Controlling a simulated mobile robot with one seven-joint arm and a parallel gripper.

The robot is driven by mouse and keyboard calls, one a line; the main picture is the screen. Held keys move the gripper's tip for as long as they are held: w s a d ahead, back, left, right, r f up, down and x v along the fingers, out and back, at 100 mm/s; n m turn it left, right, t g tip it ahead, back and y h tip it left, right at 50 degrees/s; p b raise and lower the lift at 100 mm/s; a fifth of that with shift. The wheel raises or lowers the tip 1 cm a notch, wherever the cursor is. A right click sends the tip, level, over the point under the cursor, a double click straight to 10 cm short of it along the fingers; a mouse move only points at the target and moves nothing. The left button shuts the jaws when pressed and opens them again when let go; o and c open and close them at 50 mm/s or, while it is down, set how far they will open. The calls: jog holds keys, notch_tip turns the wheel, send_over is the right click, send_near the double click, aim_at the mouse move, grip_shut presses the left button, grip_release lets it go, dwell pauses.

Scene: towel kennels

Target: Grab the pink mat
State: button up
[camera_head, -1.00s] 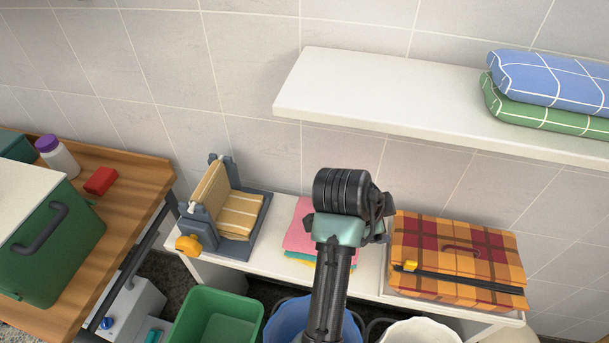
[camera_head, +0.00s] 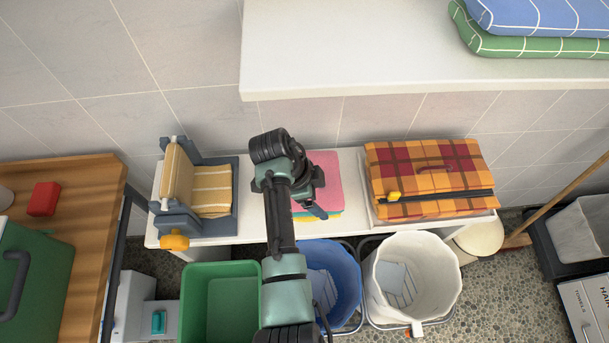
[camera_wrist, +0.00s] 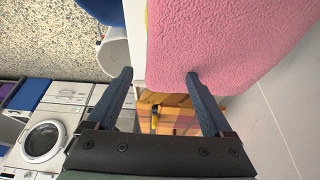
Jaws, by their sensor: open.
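The pink mat (camera_head: 325,181) lies on top of a small stack on the low white bench, with yellow and teal edges showing beneath it. In the wrist view the pink mat (camera_wrist: 215,38) fills the upper right, close up, with a rough texture. My gripper (camera_head: 318,200) is over the left part of the stack, and my arm hides some of it. In the wrist view my gripper (camera_wrist: 158,78) is open, with nothing between its fingers. Its right fingertip overlaps the mat's near edge in the picture; I cannot tell whether they touch.
A plaid bag (camera_head: 430,165) stands right of the stack, and a grey holder with striped cloth (camera_head: 212,195) stands left. A white shelf (camera_head: 350,70) overhangs behind. Green (camera_head: 190,300), blue (camera_head: 345,265) and white (camera_head: 440,270) bins stand in front of the bench.

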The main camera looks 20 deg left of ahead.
jog(key=shift+w+d+f, duration=0.1)
jog(key=shift+d+f, duration=0.15)
jog(key=shift+f, duration=0.45)
jog(key=shift+c, duration=0.3)
grip_shut()
